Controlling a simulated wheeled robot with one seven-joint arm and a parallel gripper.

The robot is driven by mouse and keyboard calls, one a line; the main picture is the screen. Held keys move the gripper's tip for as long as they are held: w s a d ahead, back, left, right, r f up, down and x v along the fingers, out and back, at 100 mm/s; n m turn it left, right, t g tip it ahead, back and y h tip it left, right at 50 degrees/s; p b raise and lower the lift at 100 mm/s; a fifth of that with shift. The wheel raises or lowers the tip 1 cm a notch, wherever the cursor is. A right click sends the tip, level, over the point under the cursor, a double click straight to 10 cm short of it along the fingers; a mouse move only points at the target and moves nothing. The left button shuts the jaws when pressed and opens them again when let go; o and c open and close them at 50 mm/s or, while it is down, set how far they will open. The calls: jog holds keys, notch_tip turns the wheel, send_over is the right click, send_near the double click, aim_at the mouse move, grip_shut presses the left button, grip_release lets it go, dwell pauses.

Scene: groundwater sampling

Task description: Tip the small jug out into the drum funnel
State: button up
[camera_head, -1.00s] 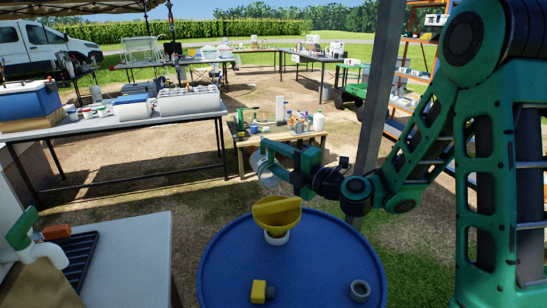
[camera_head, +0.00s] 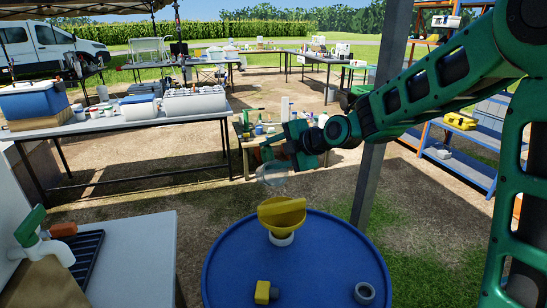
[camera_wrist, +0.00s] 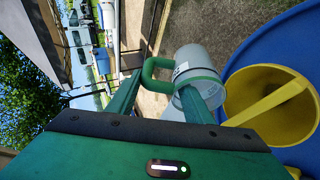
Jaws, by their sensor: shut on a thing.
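The small jug (camera_wrist: 196,68) is a pale, translucent cup with a green band and a green handle (camera_wrist: 157,68). My gripper (camera_wrist: 160,92) is shut on the jug by its handle side. In the head view my gripper (camera_head: 292,148) holds the jug (camera_head: 272,173) in the air just above the yellow funnel (camera_head: 282,218). The funnel, with a yellow bar across its mouth, stands in the top of the blue drum (camera_head: 240,262). It also shows in the wrist view (camera_wrist: 245,95), beside and apart from the jug. I cannot tell whether the jug holds liquid.
On the drum top lie a yellow fitting (camera_head: 263,292) and a grey ring (camera_head: 364,293). A metal post (camera_head: 375,160) rises behind the drum, close to my arm. A counter with a tap (camera_head: 130,250) is at left. A low bench (camera_head: 243,150) stands beyond.

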jog(key=shift+w+a+g+h, duration=0.2)
jog(key=shift+w+g+h, duration=0.2)
jog(key=shift+w+g, duration=0.35)
jog(key=g, duration=0.1)
jog(key=w+r+g+h, duration=0.1)
jog(key=r+m+g, duration=0.1)
jog(key=shift+w+a+g, duration=0.25)
jog(key=g+h, duration=0.1)
jog(key=g, duration=0.1)
jog(key=f+m+g, duration=0.1)
jog(key=shift+w+g+h, duration=0.2)
jog(key=shift+g+h, duration=0.2)
jog(key=shift+f+g, duration=0.15)
jog(key=shift+g, duration=0.35)
jog(key=shift+s, duration=0.1)
